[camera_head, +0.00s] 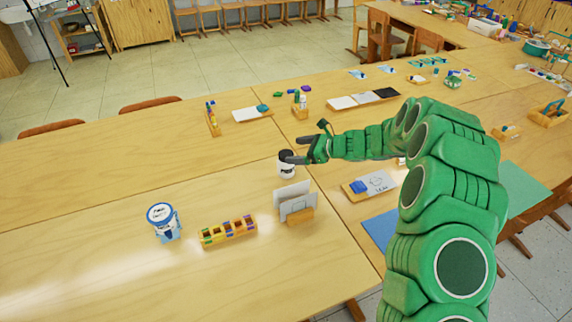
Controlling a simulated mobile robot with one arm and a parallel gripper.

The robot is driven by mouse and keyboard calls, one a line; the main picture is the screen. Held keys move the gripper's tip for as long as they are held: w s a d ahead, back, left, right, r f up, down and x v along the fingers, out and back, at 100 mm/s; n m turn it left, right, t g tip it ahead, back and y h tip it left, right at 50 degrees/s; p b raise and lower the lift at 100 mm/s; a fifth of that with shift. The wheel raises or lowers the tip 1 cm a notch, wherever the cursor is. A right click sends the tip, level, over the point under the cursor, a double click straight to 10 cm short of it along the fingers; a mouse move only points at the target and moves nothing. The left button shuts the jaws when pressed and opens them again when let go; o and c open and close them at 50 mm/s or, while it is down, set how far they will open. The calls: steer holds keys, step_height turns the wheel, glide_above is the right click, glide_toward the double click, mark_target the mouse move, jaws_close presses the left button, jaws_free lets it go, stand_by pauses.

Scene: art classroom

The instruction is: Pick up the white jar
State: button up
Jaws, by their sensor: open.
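The white jar (286,170) stands upright on the wooden table near the middle of the view, with a black band around its upper part. My green arm reaches in from the right. My gripper (296,150) is at the jar, its dark fingers pointing left at the height of the jar's upper part. The jaws are open. One finger overlaps the jar's right side in the picture; I cannot tell whether it touches. The far side of the jar is hidden.
A card holder (299,214) stands just in front of the jar. A tray with a drawing (354,194) lies to the right. The table left of the jar is clear.

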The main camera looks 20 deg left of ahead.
mark_target(282, 156)
steer(key=shift+w+a+f+m+t, duration=0.2)
steer(key=shift+w+a+f+m, duration=0.3)
steer(key=shift+f, duration=0.6)
steer(key=shift+w+a+f+m+t, duration=0.25)
steer(key=shift+w+a+f, duration=0.4)
steer(key=shift+f, duration=0.4)
steer(key=shift+w+a+f+m+t, duration=0.15)
steer(key=shift+w+a+f+m, duration=0.3)
steer(key=shift+w+f, duration=0.5)
steer(key=shift+s+f+x, duration=0.1)
steer(key=shift+s+x, duration=0.05)
steer(key=shift+x, duration=0.7)
steer(key=shift+s+f+x, duration=0.1)
steer(key=shift+s+x, duration=0.05)
steer(key=shift+x, duration=0.75)
steer(key=shift+s+f+x, duration=0.1)
steer(key=shift+s+x, duration=0.05)
steer(key=shift+x, duration=0.7)
steer(key=shift+r, duration=0.1)
steer(key=shift+d, duration=0.1)
steer(key=c, duration=1.3)
